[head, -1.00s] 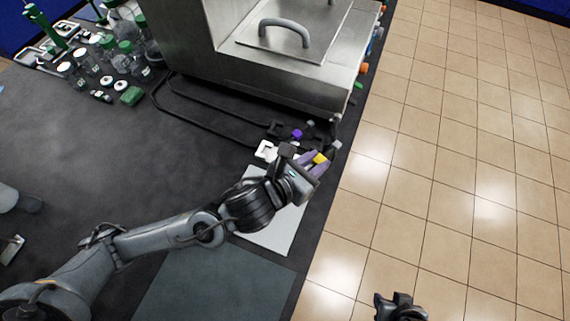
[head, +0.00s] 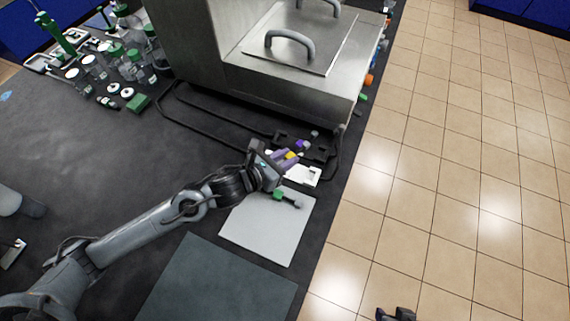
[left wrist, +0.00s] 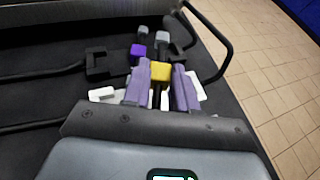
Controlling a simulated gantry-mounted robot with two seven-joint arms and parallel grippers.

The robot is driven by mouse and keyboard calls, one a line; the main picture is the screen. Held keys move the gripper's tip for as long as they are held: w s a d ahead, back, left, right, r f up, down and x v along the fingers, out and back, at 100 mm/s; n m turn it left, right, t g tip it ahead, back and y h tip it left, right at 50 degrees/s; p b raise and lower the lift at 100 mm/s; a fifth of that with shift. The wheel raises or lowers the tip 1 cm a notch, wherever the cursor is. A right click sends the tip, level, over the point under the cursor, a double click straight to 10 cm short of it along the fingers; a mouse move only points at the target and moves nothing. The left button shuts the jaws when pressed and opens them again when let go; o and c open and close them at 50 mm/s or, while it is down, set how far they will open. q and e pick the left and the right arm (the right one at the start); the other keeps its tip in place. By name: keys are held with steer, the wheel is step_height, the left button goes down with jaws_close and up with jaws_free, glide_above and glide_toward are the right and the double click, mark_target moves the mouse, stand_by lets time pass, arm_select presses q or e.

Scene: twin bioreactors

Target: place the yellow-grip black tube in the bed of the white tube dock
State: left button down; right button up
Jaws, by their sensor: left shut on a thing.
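My left gripper (head: 285,158) is shut on the yellow-grip black tube (left wrist: 161,74). Its purple fingers stand on either side of the yellow grip, which shows in the head view too (head: 290,155). The white tube dock (head: 302,175) lies by the fingers at the board's far edge. In the left wrist view, white parts of the dock (left wrist: 102,94) show on both sides of the fingers. The fingers hide its middle, so I cannot tell whether the tube touches the bed. A dark part, perhaps my right gripper (head: 396,314), is cut off at the bottom edge.
A black dock (left wrist: 104,63) with a purple-grip tube (left wrist: 138,51) is just beyond. A green-grip tube (head: 284,196) lies on the pale board (head: 265,228). A black tubular frame (head: 205,118) and a steel machine (head: 285,85) stand behind. The bench edge is at right.

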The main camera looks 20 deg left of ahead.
arm_select(q)
steer(key=shift+f+b, duration=0.4)
steer(key=shift+f, duration=1.65)
steer(key=shift+a, duration=0.1)
steer(key=shift+f+b, duration=0.65)
steer(key=c, duration=0.9)
jaws_free()
steer(key=shift+f, duration=0.15)
